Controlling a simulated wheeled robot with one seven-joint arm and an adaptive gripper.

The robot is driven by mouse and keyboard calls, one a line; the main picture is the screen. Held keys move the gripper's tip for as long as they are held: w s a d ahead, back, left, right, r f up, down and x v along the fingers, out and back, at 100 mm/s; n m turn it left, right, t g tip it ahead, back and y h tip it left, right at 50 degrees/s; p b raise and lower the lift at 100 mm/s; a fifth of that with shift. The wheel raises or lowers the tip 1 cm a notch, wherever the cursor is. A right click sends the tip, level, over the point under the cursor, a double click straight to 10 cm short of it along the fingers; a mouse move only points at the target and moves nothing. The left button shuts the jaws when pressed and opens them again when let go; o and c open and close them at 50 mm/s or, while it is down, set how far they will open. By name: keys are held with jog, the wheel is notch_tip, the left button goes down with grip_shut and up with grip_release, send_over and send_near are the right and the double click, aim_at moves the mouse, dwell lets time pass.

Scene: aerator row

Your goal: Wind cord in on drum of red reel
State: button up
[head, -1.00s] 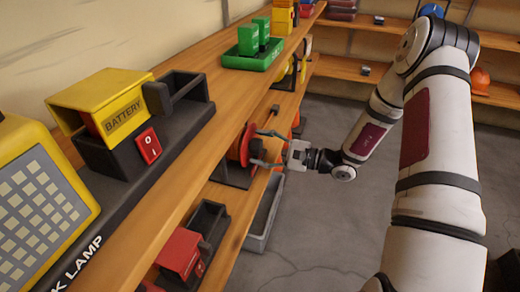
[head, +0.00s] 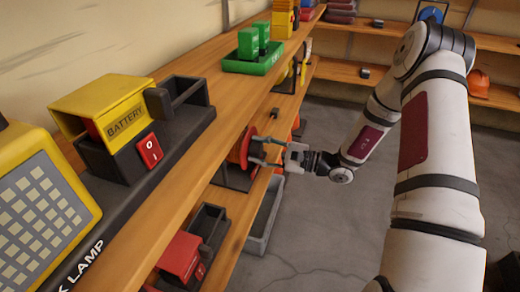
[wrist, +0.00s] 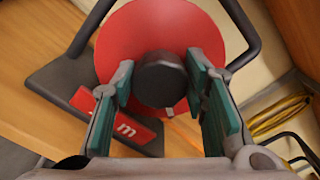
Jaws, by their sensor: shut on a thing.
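The red reel (head: 241,148) stands on the middle wooden shelf in the head view, partly hidden by the upper shelf. In the wrist view its red round flange (wrist: 190,28) faces me, inside a dark frame (wrist: 60,90). A round black knob (wrist: 159,80) stands out in front of the flange. My gripper (wrist: 163,92) has its two green-padded fingers on either side of this knob, closed on it. In the head view my gripper (head: 268,150) reaches in at the shelf's front edge. The drum and cord are hidden or too small to make out.
A battery unit (head: 115,115) and a lamp stand on the upper shelf (head: 190,150) at left. A green tray (head: 253,63) is further along. A grey bin (head: 264,218) stands on the floor below. A yellow coil (wrist: 280,115) hangs right of the reel.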

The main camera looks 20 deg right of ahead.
jog(key=m+p, duration=0.3)
jog(key=shift+r+m, duration=0.15)
jog(key=shift+m, duration=0.15)
jog(key=m+p, duration=0.2)
jog(key=m, duration=0.1)
jog(key=shift+m+p, duration=0.3)
jog(key=shift+m, duration=0.1)
jog(key=m+p, duration=0.2)
jog(key=m, duration=0.1)
jog(key=shift+w+d+m, duration=0.1)
jog(key=shift+m, duration=0.2)
jog(key=m+p, duration=0.1)
jog(key=m, duration=0.2)
jog(key=shift+m, duration=0.3)
jog(key=m, duration=0.1)
jog(key=m+p, duration=0.1)
jog(key=m, duration=0.1)
jog(key=shift+w+f+m, duration=0.1)
jog(key=shift+f+m, duration=0.1)
jog(key=shift+m, duration=0.1)
jog(key=m, duration=0.3)
jog(key=shift+m+p, duration=0.3)
jog(key=shift+p, duration=0.1)
jog(key=m, duration=0.3)
jog(key=shift+d+f+m, duration=0.1)
jog(key=shift+m, duration=0.2)
jog(key=shift+f+m, duration=0.1)
jog(key=shift+m, duration=1.8)
